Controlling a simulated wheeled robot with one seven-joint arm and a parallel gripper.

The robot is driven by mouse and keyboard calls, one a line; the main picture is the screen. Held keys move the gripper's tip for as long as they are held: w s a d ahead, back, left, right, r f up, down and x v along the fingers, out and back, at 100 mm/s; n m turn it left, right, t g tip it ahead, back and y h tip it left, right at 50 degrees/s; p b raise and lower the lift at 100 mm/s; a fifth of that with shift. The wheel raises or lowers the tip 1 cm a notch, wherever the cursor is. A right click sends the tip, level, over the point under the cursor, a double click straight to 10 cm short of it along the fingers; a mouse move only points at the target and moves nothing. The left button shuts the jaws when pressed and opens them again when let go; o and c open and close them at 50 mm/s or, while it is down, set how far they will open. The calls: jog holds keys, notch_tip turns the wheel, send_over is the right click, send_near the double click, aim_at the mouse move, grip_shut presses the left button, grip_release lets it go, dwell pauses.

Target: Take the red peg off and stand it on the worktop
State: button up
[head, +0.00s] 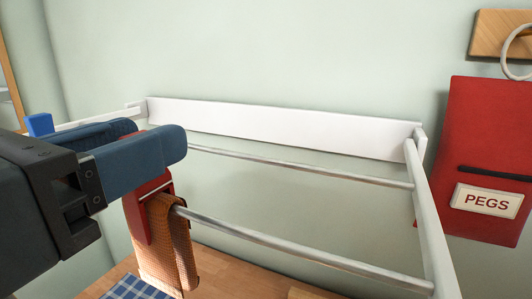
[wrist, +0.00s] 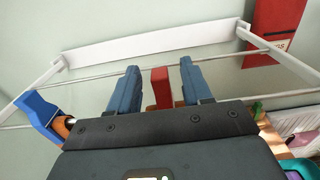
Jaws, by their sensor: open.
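The red peg (head: 146,212) is clipped on an orange-brown cloth (head: 168,245) that hangs over the front metal rail (head: 290,247) of a wall rack. My gripper (head: 158,138) has thick dark-blue fingers and is open at the peg's top. In the wrist view the red peg (wrist: 161,88) stands between the two spread fingers, with a visible gap on each side. In the head view the near finger hides part of the peg's top. The wooden worktop (head: 218,265) lies below the rack.
A blue peg (wrist: 42,108) is on the rack's left side, close to my gripper. The white rack board (head: 280,122) is on the wall behind. A red PEGS pouch (head: 485,150) hangs at right. A blue checked cloth (head: 135,288) lies on the worktop below.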

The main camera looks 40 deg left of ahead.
jog(key=shift+w+a, duration=0.2)
jog(key=shift+w, duration=0.45)
grip_shut()
